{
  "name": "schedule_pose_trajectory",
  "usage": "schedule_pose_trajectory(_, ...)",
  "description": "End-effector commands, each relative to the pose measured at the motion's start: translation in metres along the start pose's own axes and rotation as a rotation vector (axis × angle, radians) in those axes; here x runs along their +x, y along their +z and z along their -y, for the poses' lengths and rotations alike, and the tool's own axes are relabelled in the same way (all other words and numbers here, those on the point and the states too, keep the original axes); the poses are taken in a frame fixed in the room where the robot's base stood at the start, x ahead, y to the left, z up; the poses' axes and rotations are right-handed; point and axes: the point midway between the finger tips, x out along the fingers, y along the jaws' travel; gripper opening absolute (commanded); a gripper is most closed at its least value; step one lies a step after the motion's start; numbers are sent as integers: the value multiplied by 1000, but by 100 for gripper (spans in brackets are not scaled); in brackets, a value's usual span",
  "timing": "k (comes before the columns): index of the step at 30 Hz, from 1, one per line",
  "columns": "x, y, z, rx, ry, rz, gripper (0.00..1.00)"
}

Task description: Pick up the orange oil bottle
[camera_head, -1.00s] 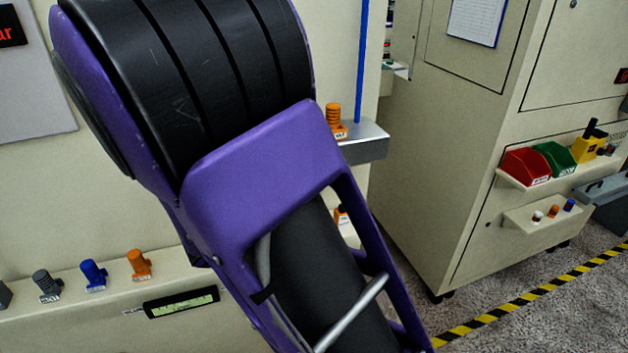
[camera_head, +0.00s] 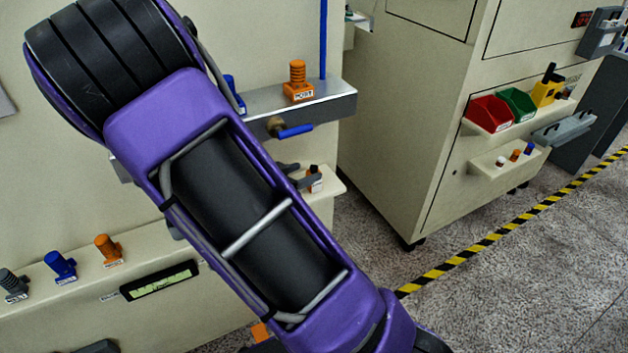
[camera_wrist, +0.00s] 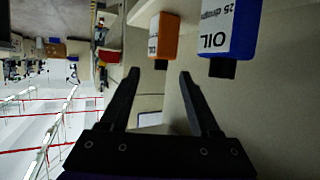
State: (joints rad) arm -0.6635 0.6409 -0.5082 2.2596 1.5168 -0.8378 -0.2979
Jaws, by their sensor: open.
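The orange oil bottle (camera_wrist: 164,36) shows in the wrist view with a white label and a dark cap. The picture is turned, so the cap points down towards my gripper. My gripper (camera_wrist: 160,76) is open and empty. Its two dark fingers point at the bottle, with the cap just beyond and between the fingertips, apart from them as far as I can tell. A blue oil bottle (camera_wrist: 232,32) stands close to its right, beyond the right finger. In the head view my purple arm hides much of the shelf area where a small labelled bottle partly shows.
In the head view, an orange spindle-like knob (camera_head: 298,78) stands on a metal ledge above a blue-handled valve (camera_head: 293,131). Several knobs and a display (camera_head: 160,280) sit on the left ledge. Red (camera_head: 489,113) and green (camera_head: 517,103) bins are on the right cabinet. Floor is clear at right.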

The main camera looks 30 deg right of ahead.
Motion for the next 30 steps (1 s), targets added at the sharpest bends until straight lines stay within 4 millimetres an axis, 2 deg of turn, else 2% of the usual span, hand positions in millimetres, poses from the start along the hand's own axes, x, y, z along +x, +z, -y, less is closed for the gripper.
schedule_pose_trajectory(12, 50, 3, 2, 1, 2, -2, 63)
schedule_pose_trajectory(21, 54, 2, 2, 1, 0, 0, 63)
schedule_pose_trajectory(30, 53, 2, 2, 0, 0, 0, 9)
